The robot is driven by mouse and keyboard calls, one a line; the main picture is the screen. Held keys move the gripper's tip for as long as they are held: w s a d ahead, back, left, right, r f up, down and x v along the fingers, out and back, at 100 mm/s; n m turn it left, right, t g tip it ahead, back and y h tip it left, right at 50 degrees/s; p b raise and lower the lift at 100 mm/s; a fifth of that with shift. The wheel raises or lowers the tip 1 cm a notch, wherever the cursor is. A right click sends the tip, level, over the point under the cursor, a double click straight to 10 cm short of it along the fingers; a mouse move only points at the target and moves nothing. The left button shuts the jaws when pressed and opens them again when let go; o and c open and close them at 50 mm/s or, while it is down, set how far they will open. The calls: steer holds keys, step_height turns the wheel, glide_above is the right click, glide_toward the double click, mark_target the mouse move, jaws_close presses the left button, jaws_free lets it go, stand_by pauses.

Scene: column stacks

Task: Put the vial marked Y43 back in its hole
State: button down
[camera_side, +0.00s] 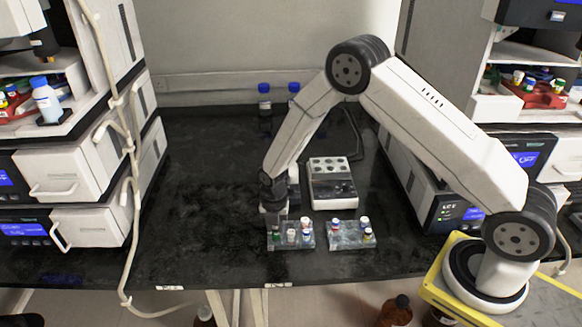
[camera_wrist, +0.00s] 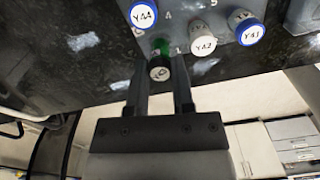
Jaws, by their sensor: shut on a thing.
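My gripper (camera_wrist: 160,82) points down at the left clear rack, its two fingers shut on a vial (camera_wrist: 159,72) with a dark-rimmed, pale cap top. Its marking starts with Y, but the rest is unclear. A green part (camera_wrist: 161,46) shows beside the cap. In the side view, my gripper (camera_side: 275,212) is over the left end of the left rack (camera_side: 291,246). In the wrist view, the vials Y44 (camera_wrist: 143,14), Y42 (camera_wrist: 203,44) and Y41 (camera_wrist: 249,34) stand in the rack. Whether the held vial is in a hole or above it, I cannot tell.
A second clear rack (camera_side: 345,243) with several vials stands to the right. A white block with round wells (camera_side: 330,167) is behind the racks. Two blue-capped bottles (camera_side: 264,90) stand at the back. The dark bench (camera_side: 200,190) is clear on the left.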

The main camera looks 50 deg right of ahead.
steer(key=shift+f, duration=0.9)
stand_by(0.8)
steer(key=shift+c, duration=0.4)
jaws_free()
steer(key=shift+s, duration=0.1)
stand_by(0.3)
steer(key=shift+r, duration=3)
